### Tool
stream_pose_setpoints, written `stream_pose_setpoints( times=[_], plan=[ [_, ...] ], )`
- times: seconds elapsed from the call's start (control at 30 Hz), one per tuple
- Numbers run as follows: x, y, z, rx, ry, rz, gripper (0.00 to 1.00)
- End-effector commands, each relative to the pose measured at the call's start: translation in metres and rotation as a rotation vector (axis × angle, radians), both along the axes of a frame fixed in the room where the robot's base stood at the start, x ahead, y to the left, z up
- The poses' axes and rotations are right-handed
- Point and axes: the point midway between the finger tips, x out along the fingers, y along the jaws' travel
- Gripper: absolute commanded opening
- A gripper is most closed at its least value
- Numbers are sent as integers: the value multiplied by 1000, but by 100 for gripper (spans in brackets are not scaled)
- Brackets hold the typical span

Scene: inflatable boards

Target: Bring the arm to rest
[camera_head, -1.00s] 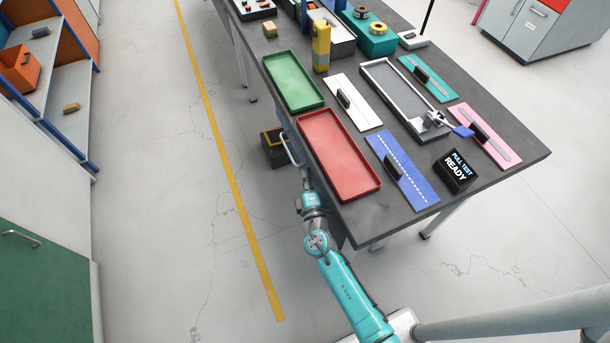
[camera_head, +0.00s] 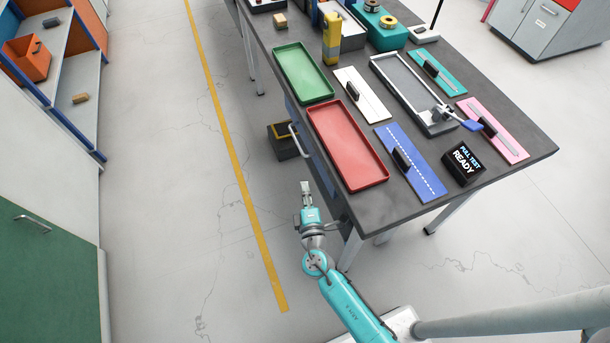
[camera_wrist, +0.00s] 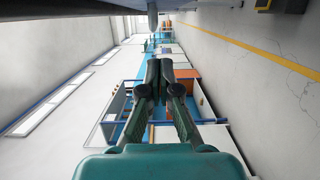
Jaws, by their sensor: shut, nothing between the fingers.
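My arm reaches up from the bottom of the head view, to the left of the table's near corner. My gripper (camera_head: 306,187) hangs over the floor beside the table's left side, apart from the drawer handle. In the wrist view my gripper (camera_wrist: 160,65) has its fingertips together, with nothing between them.
The dark table (camera_head: 385,214) bears a red tray (camera_head: 345,150), a green tray (camera_head: 302,75), a blue board (camera_head: 420,170) and a "PULL TEST READY" display (camera_head: 463,162). A drawer handle (camera_head: 298,140) juts from its left side. Shelves (camera_head: 70,70) stand left. The floor between is clear.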

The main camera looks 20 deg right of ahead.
Motion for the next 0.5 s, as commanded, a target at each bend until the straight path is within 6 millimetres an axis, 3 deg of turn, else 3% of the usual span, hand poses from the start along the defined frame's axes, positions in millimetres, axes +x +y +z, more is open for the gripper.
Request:
stream_pose_setpoints(
  times=[0.2,0.5],
  plan=[
    [-26,7,0,0,0,1,0],
    [-33,9,0,0,0,1,0]
  ],
)
